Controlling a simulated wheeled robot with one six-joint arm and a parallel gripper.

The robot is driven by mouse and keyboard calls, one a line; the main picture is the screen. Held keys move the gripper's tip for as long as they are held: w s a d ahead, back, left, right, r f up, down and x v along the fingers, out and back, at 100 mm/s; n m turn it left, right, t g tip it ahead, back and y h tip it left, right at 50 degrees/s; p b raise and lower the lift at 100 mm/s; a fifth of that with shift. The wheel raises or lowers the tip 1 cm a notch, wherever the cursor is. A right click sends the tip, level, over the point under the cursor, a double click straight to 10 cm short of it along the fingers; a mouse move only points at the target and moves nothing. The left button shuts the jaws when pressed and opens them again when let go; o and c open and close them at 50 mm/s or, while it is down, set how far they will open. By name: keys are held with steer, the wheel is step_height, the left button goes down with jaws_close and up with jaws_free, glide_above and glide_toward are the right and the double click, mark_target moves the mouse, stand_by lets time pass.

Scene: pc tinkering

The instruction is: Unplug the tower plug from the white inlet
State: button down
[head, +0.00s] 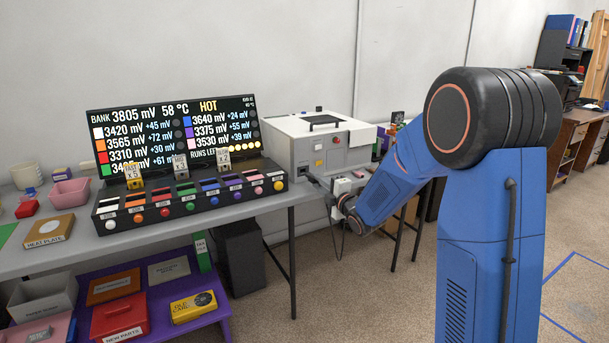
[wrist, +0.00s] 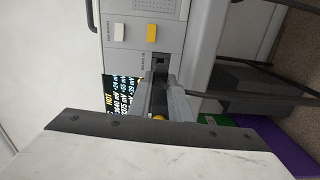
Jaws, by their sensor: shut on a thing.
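My gripper (wrist: 160,88) is shut on a dark plug (wrist: 160,78), mostly hidden between the two grey fingers. The fingertips are close to a dark inlet slot (wrist: 158,60) in the grey box's panel, beside a small label I cannot read. Whether the plug is still seated in it cannot be told. A white square (wrist: 119,32) and a yellow square (wrist: 152,32) sit on the same panel; the slot is nearest the yellow one. No separate white inlet can be made out. In the head view my gripper (head: 322,182) is at the front of the grey box (head: 320,140).
A black display (head: 175,135) and a bank of coloured slots (head: 190,200) stand left on the grey table (head: 75,250). A dark cable (head: 336,243) hangs below my gripper. A dark tower-like box (head: 240,258) stands under the table. Open floor lies to the right.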

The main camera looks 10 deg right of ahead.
steer(key=s+d+r, duration=0.1)
steer(key=s+r, duration=0.2)
steer(key=s, duration=0.2)
steer(key=shift+s+d, duration=0.25)
steer(key=shift+d, duration=0.15)
steer(key=shift+r, duration=0.1)
